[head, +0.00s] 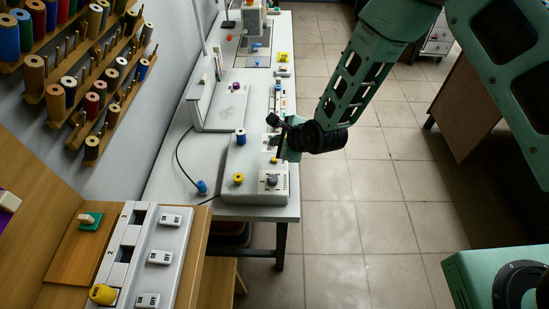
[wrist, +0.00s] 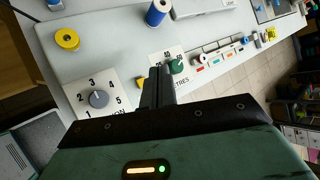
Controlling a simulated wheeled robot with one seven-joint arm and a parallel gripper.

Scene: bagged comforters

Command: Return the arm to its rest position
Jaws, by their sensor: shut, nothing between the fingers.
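My gripper (head: 276,133) hangs at the front right of the white work table, at the end of my green arm, just above and beside the white panel with dials. In the wrist view my gripper (wrist: 160,88) has its two dark fingers together with nothing between them. The grey dial (wrist: 98,98) with numbers shows left of the fingers, and a green knob (wrist: 178,66) lies just beyond them. I cannot tell whether the fingertips touch the panel.
The white table (head: 215,211) holds a yellow knob (head: 238,179), a blue spool (head: 241,137) and a sewing machine (head: 254,20). A wooden desk with a switch panel (head: 160,258) stands front left. Thread racks (head: 91,95) line the left wall. The tiled floor (head: 365,200) right of the table is clear.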

